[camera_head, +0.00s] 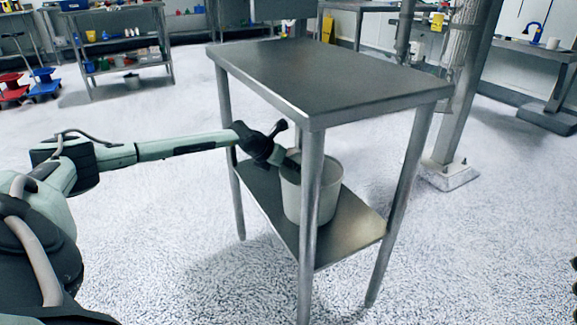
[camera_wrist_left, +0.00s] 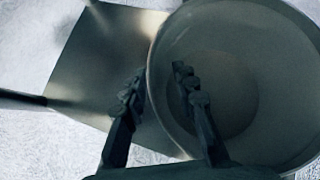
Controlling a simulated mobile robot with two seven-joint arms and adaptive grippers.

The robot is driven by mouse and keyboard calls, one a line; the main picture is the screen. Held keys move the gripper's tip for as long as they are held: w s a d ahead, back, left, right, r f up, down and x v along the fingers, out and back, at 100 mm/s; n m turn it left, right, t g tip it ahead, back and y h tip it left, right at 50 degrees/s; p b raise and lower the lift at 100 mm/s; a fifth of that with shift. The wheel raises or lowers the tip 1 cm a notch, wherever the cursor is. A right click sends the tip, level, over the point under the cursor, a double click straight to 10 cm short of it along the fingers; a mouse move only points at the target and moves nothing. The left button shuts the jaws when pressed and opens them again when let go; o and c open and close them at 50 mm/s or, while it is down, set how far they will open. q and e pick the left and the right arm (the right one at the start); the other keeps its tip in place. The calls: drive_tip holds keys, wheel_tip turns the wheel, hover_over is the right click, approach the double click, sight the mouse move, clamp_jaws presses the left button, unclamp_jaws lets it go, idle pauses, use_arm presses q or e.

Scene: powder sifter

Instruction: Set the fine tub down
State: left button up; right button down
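The fine tub (camera_head: 330,195) is a pale, round, open-topped bucket. It stands upright on the lower shelf (camera_head: 352,236) of a metal table, partly hidden behind a front leg. My left gripper (camera_head: 290,165) reaches in under the tabletop to the tub's left rim. In the left wrist view the gripper (camera_wrist_left: 158,80) straddles the wall of the tub (camera_wrist_left: 240,75), one finger outside and one inside. The fingers are apart with a gap beside the wall, so it looks open. The tub looks empty. At the right edge, only a dark sliver, possibly my right gripper (camera_head: 574,288), shows.
The table's top (camera_head: 325,75) is bare and lies close above the tub and gripper. Its legs stand around the shelf, which has bare room in front of and beside the tub. A metal post (camera_head: 460,100) stands behind on the right. The floor around is clear.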

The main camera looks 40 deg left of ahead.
use_arm(q)
drive_tip(key=shift+r, duration=0.1)
